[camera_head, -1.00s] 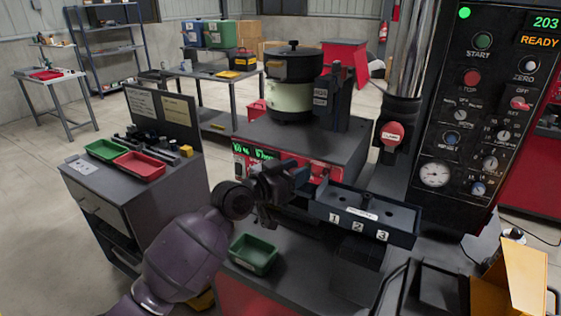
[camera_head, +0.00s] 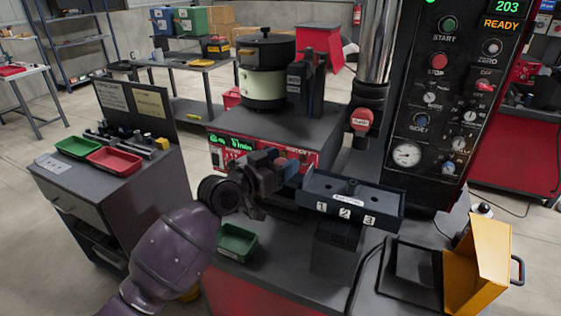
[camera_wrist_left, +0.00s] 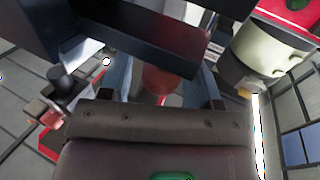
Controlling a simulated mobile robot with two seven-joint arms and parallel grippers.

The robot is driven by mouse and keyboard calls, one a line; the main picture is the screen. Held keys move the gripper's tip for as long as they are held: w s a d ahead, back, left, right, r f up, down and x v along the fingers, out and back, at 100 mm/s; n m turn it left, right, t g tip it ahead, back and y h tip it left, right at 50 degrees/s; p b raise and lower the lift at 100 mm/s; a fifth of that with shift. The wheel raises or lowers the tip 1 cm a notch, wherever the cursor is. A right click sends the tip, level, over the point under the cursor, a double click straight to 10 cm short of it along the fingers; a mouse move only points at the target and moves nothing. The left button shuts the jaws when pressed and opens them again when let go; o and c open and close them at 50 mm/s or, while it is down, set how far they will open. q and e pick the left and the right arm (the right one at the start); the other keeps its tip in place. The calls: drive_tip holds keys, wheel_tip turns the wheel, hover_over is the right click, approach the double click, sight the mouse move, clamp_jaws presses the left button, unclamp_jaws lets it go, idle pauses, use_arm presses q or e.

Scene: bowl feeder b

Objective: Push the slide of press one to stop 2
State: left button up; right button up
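The slide unit of press one is a dark tray-like block (camera_head: 388,201) with plates numbered 1, 2 and 3 (camera_head: 345,213) along its front. A small dark knob (camera_head: 352,184) stands on it near a white label, roughly behind plate 2. My left gripper (camera_head: 290,166) is just left of the block's left end, in front of the red feeder panel. In the left wrist view its two bluish fingers (camera_wrist_left: 163,82) are apart, with a red round part visible beyond the gap. A dark beam crosses above them. Contact with the block cannot be told. My right gripper is not in view.
The bowl feeder (camera_head: 264,85) stands on its grey base behind the gripper. The control panel (camera_head: 450,100) reads READY at right. A green tray (camera_head: 237,243) lies below my left arm. A yellow box (camera_head: 478,272) stands front right. A cart (camera_head: 90,205) is at left.

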use_arm(q)
drive_tip(key=shift+a, duration=0.1)
drive_tip(key=b+v, duration=0.1)
drive_tip(key=v, duration=0.9)
drive_tip(key=shift+s+a, duration=0.2)
drive_tip(key=shift+s, duration=0.1)
drive_tip(key=s+a+f+n+t+y, duration=0.35)
drive_tip(key=a+f+y, duration=0.55)
drive_tip(key=f, duration=0.5)
drive_tip(key=s+a+f+n+g+y, duration=0.1)
drive_tip(key=s+a+f+n+g, duration=0.1)
drive_tip(key=s+f, duration=0.6)
drive_tip(key=s+a+f+n+g+y, duration=0.2)
drive_tip(key=s+a+f, duration=0.3)
drive_tip(key=s+f, duration=0.4)
drive_tip(key=s+g, duration=0.1)
drive_tip(key=s, duration=0.2)
drive_tip(key=shift+f, duration=0.3)
